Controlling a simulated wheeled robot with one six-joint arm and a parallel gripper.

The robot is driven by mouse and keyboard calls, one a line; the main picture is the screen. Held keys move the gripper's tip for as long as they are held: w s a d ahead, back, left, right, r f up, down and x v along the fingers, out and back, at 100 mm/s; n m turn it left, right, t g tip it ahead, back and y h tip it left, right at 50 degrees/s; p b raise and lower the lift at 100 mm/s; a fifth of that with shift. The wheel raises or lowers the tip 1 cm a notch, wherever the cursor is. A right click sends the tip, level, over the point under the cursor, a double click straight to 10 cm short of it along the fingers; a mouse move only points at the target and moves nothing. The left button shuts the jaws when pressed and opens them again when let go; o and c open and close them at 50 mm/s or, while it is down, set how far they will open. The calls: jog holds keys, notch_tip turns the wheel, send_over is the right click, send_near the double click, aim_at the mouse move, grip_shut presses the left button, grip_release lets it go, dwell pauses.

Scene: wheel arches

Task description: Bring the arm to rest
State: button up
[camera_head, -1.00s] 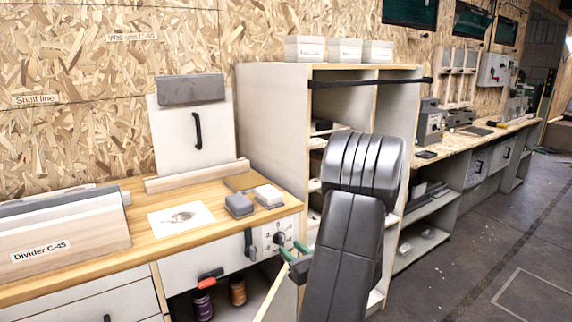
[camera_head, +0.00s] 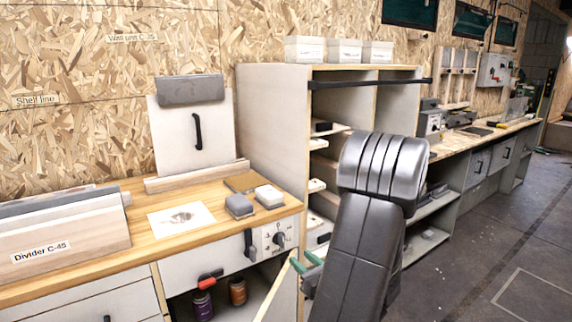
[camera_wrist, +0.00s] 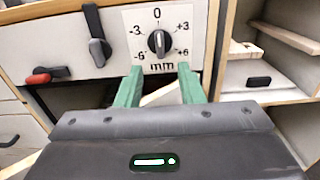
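My gripper (camera_wrist: 160,68) shows two green fingers spread apart with nothing between them. In the head view my gripper (camera_head: 300,255) is low in front of the bench, partly hidden by my dark arm. The dial knob (camera_wrist: 159,42) is beyond the fingertips, with a gap. Its white mark points up toward 0 on a scale in mm. The knob also shows in the head view (camera_head: 279,239), left of and above the fingers.
A dark lever (camera_wrist: 99,47) and a red handle (camera_wrist: 40,77) are beside the dial. Below, an open cabinet holds jars (camera_head: 237,291); its angled door (camera_head: 281,293) stands near my gripper. A shelf unit (camera_head: 272,130) rises behind my arm. The floor at right (camera_head: 480,240) is clear.

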aim_at(283, 242)
jog(key=x, duration=0.9)
jog(key=shift+f+b, duration=0.15)
jog(key=shift+b, duration=0.25)
jog(key=n+b, duration=0.2)
jog(key=n, duration=0.2)
jog(key=shift+s, duration=0.15)
jog(key=n+b, duration=0.1)
jog(key=n, duration=0.3)
jog(key=shift+s+d+n, duration=0.2)
jog(key=shift+n, duration=0.2)
jog(key=v, duration=0.8)
jog(key=shift+s, duration=0.2)
jog(key=shift+d+r, duration=0.15)
jog(key=shift+r, duration=0.1)
